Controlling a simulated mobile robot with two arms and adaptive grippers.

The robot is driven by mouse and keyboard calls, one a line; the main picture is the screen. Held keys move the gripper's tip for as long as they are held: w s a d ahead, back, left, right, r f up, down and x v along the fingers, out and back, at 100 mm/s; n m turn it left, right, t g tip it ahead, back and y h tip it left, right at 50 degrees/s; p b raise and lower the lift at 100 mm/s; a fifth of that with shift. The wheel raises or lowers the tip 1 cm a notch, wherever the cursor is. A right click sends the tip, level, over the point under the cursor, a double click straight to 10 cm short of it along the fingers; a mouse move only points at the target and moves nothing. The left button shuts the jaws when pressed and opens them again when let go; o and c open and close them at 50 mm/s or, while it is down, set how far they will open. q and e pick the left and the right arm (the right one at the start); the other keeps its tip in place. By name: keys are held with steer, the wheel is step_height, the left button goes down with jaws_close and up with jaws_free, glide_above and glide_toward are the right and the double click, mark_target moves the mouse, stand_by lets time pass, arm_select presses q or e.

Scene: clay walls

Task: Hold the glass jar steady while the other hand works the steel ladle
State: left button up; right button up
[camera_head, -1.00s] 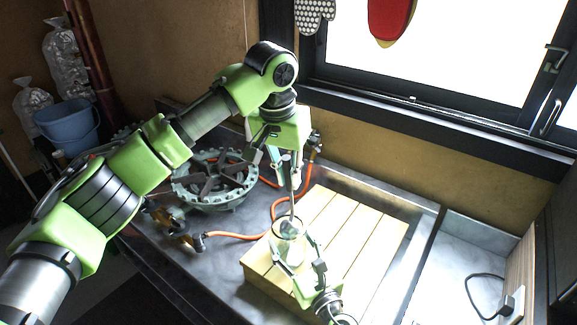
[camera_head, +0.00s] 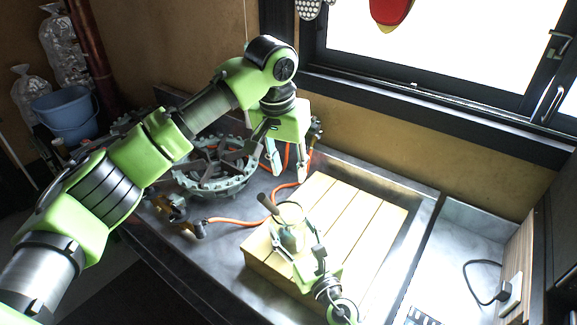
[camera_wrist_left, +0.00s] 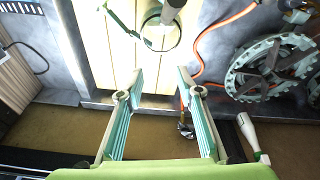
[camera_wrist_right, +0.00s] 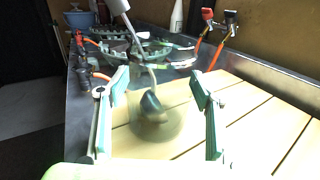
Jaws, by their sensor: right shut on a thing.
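The glass jar (camera_head: 292,240) stands on the slatted wooden board. My right gripper (camera_head: 298,251) is shut on it, one finger on each side; the jar also shows between its fingers in the right wrist view (camera_wrist_right: 172,128). The steel ladle (camera_head: 268,203) rests in the jar, its handle leaning out to the left over the rim. Its dark bowl shows through the glass in the right wrist view (camera_wrist_right: 152,106). My left gripper (camera_head: 285,172) is open and empty, above and behind the jar, apart from the ladle. Its fingers are spread in the left wrist view (camera_wrist_left: 160,78).
The wooden board (camera_head: 365,230) has free room right of the jar. A round grey-green burner (camera_head: 215,175) stands to the left, with an orange hose (camera_head: 235,220) running from it toward the board. A blue bucket (camera_head: 67,118) is far left. The window wall rises behind.

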arm_select(q)
steer(key=shift+r, duration=0.1)
steer(key=v, duration=1.2)
stand_by(0.4)
arm_select(e)
steer(key=o, duration=1.5)
